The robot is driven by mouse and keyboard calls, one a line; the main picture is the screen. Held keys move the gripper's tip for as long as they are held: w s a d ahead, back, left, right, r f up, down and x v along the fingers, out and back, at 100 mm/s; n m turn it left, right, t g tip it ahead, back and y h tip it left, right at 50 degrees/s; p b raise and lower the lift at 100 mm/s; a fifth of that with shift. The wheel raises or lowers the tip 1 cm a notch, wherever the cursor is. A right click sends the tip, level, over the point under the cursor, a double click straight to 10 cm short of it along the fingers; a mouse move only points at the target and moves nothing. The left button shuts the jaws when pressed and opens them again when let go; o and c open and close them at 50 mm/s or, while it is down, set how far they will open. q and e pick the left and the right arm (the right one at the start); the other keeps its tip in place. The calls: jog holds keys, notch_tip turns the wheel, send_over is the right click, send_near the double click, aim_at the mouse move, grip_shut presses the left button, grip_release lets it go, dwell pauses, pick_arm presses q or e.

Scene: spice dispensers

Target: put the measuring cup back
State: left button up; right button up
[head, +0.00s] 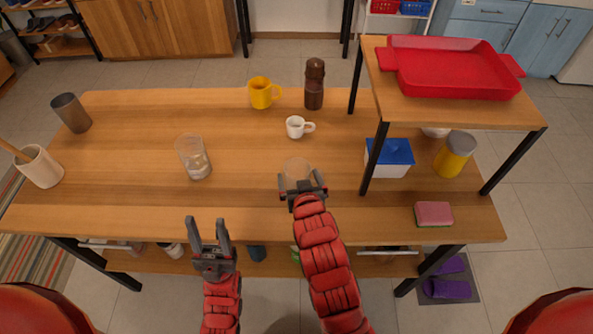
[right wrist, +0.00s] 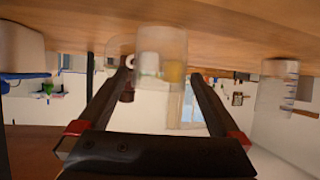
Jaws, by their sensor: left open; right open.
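A clear cup (head: 193,157) with pale contents stands upright left of the middle of the table. In the right wrist view, where the scene is upside down, a cup with coloured graduation marks (right wrist: 279,86) stands off to the right. A second clear cup (head: 297,168), unmarked as far as I see, is at my right gripper (head: 303,184). In the right wrist view this clear cup (right wrist: 160,98) appears between the open fingers (right wrist: 161,77); contact cannot be told. I cannot tell for certain which is the measuring cup. My left gripper (head: 209,232) is open and empty at the front edge.
A white cup (head: 295,127), yellow mug (head: 262,92) and brown grinder (head: 314,84) stand behind. A raised shelf (head: 400,107) with a red tray (head: 455,69) stands right, over a blue-lidded box (head: 390,158) and yellow container (head: 454,155). The left front tabletop is clear.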

jog(key=p+v, duration=0.4)
jog(key=v, duration=0.1)
jog(key=shift+s+r, duration=0.1)
jog(key=shift+r, duration=0.25)
jog(key=shift+s+d+r+p, duration=0.1)
jog(key=shift+s+p, duration=0.4)
jog(key=shift+p, duration=0.25)
jog(key=shift+s, duration=0.1)
